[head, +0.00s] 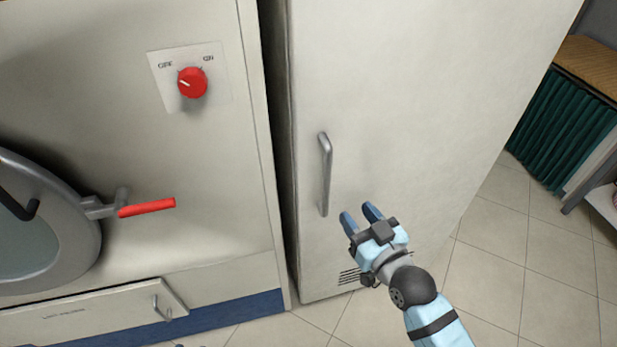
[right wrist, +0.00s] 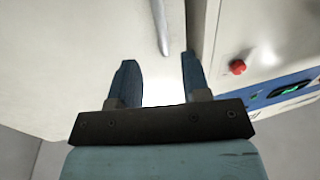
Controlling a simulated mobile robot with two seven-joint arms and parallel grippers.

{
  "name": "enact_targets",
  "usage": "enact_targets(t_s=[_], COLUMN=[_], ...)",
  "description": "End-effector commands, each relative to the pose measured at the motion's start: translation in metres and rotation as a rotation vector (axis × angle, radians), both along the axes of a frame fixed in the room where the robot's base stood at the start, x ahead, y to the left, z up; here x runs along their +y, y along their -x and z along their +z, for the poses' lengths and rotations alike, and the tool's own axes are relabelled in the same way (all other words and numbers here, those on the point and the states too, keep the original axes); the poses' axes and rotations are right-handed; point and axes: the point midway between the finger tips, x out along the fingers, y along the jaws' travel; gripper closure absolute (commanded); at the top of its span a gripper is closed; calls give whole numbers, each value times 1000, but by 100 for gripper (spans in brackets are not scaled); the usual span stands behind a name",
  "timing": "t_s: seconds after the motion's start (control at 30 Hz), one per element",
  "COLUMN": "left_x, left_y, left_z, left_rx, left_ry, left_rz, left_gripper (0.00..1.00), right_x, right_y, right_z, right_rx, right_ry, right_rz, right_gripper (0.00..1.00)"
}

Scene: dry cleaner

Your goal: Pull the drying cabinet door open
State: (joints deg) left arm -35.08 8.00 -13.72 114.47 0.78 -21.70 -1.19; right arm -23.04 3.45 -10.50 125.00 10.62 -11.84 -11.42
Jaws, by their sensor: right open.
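The drying cabinet door (head: 400,110) is a plain off-white panel, and it looks shut. Its grey vertical bar handle (head: 326,175) is near the door's left edge. My right gripper (head: 360,214) is open and empty, just right of the handle's lower end and apart from it. In the right wrist view the handle (right wrist: 160,28) shows beyond the two blue fingers (right wrist: 157,80), ahead of the gap between them. My left gripper is not in view.
Left of the cabinet stands a machine with a red OFF/ON knob (head: 192,82), a round door (head: 45,230) with a red lever (head: 147,207), and a lower drawer (head: 95,312). Tiled floor (head: 500,260) is clear at right, before a shelf with a green curtain (head: 560,125).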

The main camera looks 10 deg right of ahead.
Motion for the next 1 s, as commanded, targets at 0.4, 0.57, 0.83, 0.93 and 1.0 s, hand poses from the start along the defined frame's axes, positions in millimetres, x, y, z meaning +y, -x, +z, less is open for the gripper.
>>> enact_targets(t_s=[0.4,0.57,0.83,0.93,1.0], left_x=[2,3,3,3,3], left_y=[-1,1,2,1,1], left_z=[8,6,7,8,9], left_rx=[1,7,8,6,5], left_ry=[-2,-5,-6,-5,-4], left_rz=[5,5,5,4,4], left_gripper=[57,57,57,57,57], right_x=[19,26,29,30,30], right_y=[-82,-107,-125,-126,-126], right_z=[2,1,0,0,0], right_rx=[0,1,2,2,2], right_ry=[-2,-2,0,0,-1], right_rz=[0,0,0,0,0], right_gripper=[57,57,57,57,57])
